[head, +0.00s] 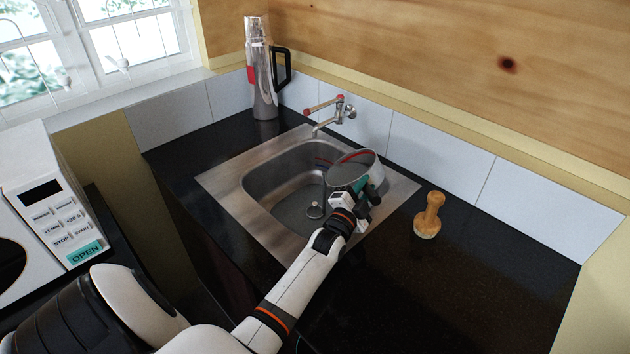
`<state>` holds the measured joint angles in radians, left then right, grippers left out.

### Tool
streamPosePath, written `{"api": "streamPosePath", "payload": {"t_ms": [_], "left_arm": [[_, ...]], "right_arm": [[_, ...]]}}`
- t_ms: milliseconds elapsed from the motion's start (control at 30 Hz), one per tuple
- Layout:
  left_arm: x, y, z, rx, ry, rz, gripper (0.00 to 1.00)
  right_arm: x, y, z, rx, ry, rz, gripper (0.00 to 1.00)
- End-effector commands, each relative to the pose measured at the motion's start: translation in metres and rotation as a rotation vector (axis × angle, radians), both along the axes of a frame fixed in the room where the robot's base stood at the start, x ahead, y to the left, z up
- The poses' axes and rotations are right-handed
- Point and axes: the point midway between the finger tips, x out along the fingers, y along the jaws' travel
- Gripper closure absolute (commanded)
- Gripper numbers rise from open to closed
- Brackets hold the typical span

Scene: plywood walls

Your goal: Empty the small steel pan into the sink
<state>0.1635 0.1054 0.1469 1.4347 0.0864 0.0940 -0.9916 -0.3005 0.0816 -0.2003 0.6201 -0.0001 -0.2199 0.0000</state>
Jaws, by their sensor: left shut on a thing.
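The small steel pan (350,172) is held over the right part of the steel sink (262,192), tilted with its opening partly towards the basin. My left gripper (367,192) is shut on the pan at its near right side; the exact grip is partly hidden by my wrist. The inside of the pan cannot be seen clearly, so I cannot tell whether anything is in it. My right gripper is not in view.
A tap (335,112) stands at the back of the sink. A tall steel flask (263,80) is at the back left. A wooden-handled brush (429,215) stands right of the sink. A microwave (50,205) is at left. The counter at front right is clear.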

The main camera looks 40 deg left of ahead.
Motion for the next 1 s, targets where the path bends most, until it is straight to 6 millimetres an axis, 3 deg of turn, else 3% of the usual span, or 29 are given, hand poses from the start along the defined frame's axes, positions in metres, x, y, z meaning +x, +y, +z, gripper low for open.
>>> {"api": "streamPosePath", "payload": {"t_ms": [1000], "left_arm": [[-0.007, 0.015, 0.017, -0.084, -0.054, 0.0, 1.0]], "right_arm": [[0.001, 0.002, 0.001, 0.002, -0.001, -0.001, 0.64]]}}
